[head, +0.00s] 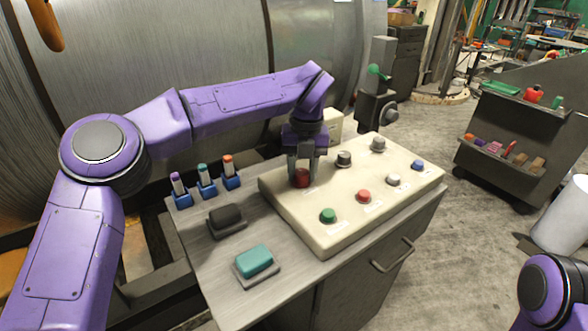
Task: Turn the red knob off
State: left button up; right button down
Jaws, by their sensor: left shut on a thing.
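The red knob (301,179) sits at the back left of the beige control panel (327,236). My left gripper (302,172) reaches down over it from above, with one finger on each side, shut on the knob. The fingers cover part of the knob, and its pointer or marking cannot be made out. Only a purple part of my right arm shows at the bottom right; its gripper is out of view.

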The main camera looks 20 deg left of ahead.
aim_at(301, 171)
pick_arm(q)
jog(key=shift+a, duration=0.1)
dwell(0.3)
jog(key=o, duration=1.1)
jog(key=shift+c, duration=0.2)
jog(key=shift+a, duration=0.15)
jog(key=shift+r, duration=0.2)
notch_tip(301, 171, up, 10)
jog(key=p, duration=0.1)
jog(key=shift+p, duration=0.3)
jog(key=shift+r, duration=0.1)
